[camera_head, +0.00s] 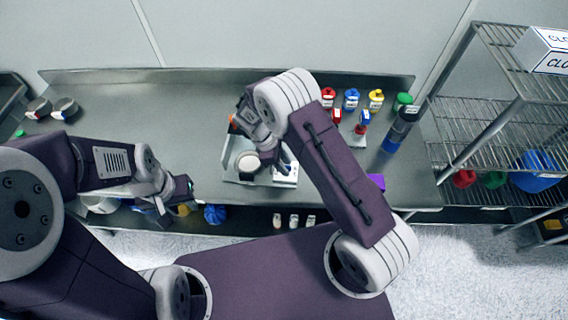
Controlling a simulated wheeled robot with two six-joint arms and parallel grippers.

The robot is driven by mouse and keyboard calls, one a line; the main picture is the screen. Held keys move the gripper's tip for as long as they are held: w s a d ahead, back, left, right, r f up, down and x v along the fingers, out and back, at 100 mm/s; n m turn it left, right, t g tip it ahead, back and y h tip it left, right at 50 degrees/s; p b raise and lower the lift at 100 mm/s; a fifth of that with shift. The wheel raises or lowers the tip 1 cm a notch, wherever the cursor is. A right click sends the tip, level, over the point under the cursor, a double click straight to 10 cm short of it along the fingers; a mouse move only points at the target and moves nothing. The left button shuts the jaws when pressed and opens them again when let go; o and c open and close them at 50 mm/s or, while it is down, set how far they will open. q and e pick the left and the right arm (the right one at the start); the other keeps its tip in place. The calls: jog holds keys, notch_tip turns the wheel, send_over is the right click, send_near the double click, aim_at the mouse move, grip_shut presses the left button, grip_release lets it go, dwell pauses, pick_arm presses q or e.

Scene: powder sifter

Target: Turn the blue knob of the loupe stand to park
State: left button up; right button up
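I cannot make out for certain which item is the loupe stand or its blue knob. A pale tray (229,174) on the grey bench holds a round white piece (248,163) and small dark and white parts, partly hidden by my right gripper. My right gripper (276,162) hangs over this tray, pointing down; whether its fingers are apart or closed on something is unclear. My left gripper (174,199) is at the bench's front edge, left of the tray, with its fingers apart and nothing visible between them.
Red, blue, yellow and green-capped bottles (351,99) stand at the back right, near a dark cylinder with a blue lower part (390,144). A wire shelf (480,112) stands at right. The bench's left middle is clear.

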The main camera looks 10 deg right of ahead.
jog(key=b+v, duration=0.1)
jog(key=v, duration=0.8)
jog(key=shift+b, duration=0.4)
